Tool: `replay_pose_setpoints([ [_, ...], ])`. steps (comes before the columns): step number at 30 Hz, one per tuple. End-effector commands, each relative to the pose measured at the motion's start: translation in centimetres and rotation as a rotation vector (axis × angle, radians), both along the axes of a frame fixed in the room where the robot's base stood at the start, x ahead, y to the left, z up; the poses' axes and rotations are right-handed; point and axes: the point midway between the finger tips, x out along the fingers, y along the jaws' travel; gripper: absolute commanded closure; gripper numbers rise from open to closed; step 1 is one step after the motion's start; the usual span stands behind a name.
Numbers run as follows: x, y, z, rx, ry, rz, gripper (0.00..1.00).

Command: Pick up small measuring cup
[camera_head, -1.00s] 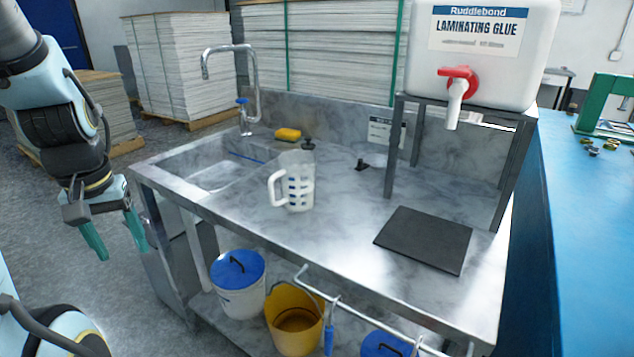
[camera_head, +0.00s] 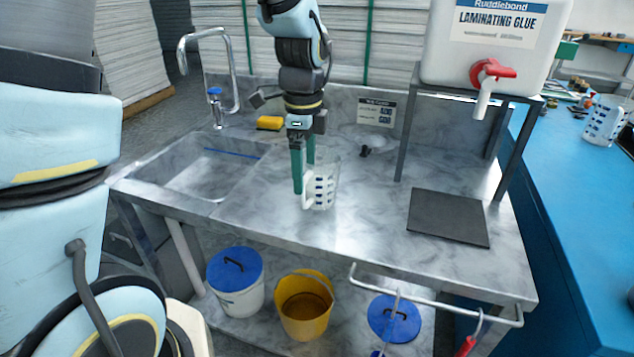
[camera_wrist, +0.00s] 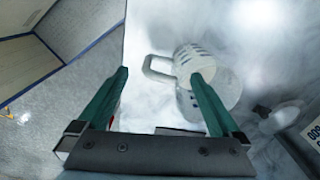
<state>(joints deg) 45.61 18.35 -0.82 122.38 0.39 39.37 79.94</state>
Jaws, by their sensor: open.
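A translucent white measuring cup (camera_head: 322,188) with dark markings and a side handle stands on the steel sink counter (camera_head: 260,215). Its handle is on the left and is partly covered by my gripper in the head view. My gripper (camera_head: 304,178) points down, open, at the cup's handle side. In the wrist view the cup (camera_wrist: 193,62) lies to the right, with its handle reaching into the gap between the fingertips of my gripper (camera_wrist: 161,76). The right finger overlaps the cup in that picture. I cannot tell whether it touches.
A second, similar measuring cup (camera_head: 604,122) stands on the blue table (camera_head: 575,190). The sink (camera_head: 205,170) and tap (camera_head: 215,75) are left. A yellow sponge (camera_head: 270,122) lies behind. The glue tank (camera_head: 490,50) and its stand are right. A dark mat (camera_head: 448,218) lies front right.

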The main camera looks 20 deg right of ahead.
Motion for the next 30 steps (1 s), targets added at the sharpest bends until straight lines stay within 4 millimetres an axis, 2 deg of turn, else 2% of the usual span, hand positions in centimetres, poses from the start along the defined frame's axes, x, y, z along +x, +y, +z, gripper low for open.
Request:
replay_pose_setpoints([
  [3,0.0,0.1,-1.4,0.001,0.002,0.003,0.0],
  [11,0.0,0.0,-3.2,0.003,0.002,0.002,0.0],
  [19,0.1,-0.1,-6.6,0.001,0.001,0.004,0.0],
  [29,0.1,-0.1,-7.2,-0.001,-0.002,0.004,0.0],
  [30,0.1,-0.1,-7.2,-0.001,-0.002,0.004,0.05],
])
